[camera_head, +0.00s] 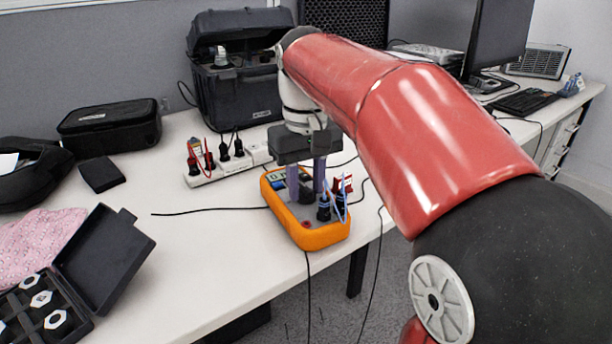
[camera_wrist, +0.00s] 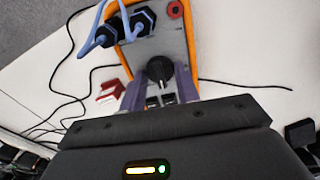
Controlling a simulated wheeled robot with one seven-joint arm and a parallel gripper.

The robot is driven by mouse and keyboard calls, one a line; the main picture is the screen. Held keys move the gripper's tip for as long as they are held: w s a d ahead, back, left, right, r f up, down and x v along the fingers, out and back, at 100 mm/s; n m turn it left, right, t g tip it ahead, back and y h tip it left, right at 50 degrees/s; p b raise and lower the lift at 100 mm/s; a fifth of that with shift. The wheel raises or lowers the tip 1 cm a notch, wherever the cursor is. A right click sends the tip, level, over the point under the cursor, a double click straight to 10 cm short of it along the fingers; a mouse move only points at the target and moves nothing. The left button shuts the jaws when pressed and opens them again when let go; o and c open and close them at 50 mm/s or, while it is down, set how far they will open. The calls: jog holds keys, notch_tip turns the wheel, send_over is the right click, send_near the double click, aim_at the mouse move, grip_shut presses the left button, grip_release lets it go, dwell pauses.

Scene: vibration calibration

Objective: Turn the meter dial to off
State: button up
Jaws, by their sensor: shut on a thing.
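The orange meter (camera_head: 318,238) lies face up near the table's front edge, with a grey face and a small display at its far end. Its round black dial (camera_wrist: 159,69) sits mid-face in the wrist view. My gripper (camera_head: 306,192) points down over the meter, its two purple fingers on either side of the dial and shut on it. The fingers partly hide the dial in the head view, and its exact pointer position cannot be told. Blue-and-black plugs (camera_head: 325,208) with bluish leads stand in the meter's near end, beside a red socket (camera_wrist: 175,9).
A white power strip (camera_head: 230,166) with plugs lies behind the meter. A black toolbox (camera_head: 235,90) stands at the back. An open black case (camera_head: 104,258) is at the left. Thin black cables cross the table, which is mostly clear left of the meter.

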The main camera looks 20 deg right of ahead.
aim_at(306, 188)
dwell(0.3)
jog(key=o, duration=1)
jog(key=shift+r+p, duration=0.9)
jog(key=shift+r, duration=3)
